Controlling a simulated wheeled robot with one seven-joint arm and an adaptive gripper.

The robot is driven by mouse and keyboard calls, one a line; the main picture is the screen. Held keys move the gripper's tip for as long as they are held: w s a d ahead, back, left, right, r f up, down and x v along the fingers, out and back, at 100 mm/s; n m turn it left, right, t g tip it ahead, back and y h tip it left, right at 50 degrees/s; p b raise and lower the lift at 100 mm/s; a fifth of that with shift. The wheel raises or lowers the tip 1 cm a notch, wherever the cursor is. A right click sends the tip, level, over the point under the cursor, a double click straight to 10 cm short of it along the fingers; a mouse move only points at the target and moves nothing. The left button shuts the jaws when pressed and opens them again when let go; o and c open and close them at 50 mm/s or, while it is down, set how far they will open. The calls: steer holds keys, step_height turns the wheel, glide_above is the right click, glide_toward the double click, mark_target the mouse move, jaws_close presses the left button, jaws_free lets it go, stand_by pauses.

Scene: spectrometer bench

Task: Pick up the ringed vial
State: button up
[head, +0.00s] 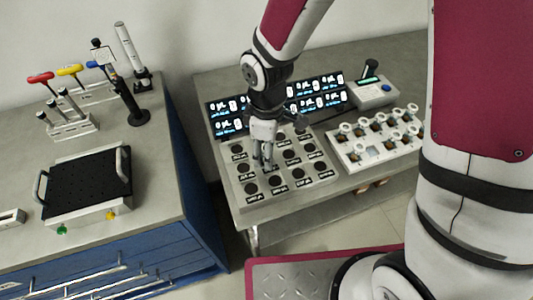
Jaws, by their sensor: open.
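Several small capped vials stand in a white rack (352,161) on the right part of the grey bench. They have pale caps and amber-looking bodies, such as the vial (379,118) in the back row. I cannot tell a ring on any of them at this size. My gripper (264,164) is open and points down over a light grey panel (310,181) with rows of dark round spots and black labels. It is left of the rack and apart from the vials. Whether its fingertips touch the panel, or anything is between them, I cannot tell.
Lit display screens (319,93) stand behind the panel. A small grey device (372,92) with a green display is behind the rack. A separate blue cabinet (160,255) at left carries a black perforated plate (88,184) with handles, and coloured-handled tools (70,71).

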jaws_close()
steer(key=shift+r, duration=0.1)
stand_by(0.3)
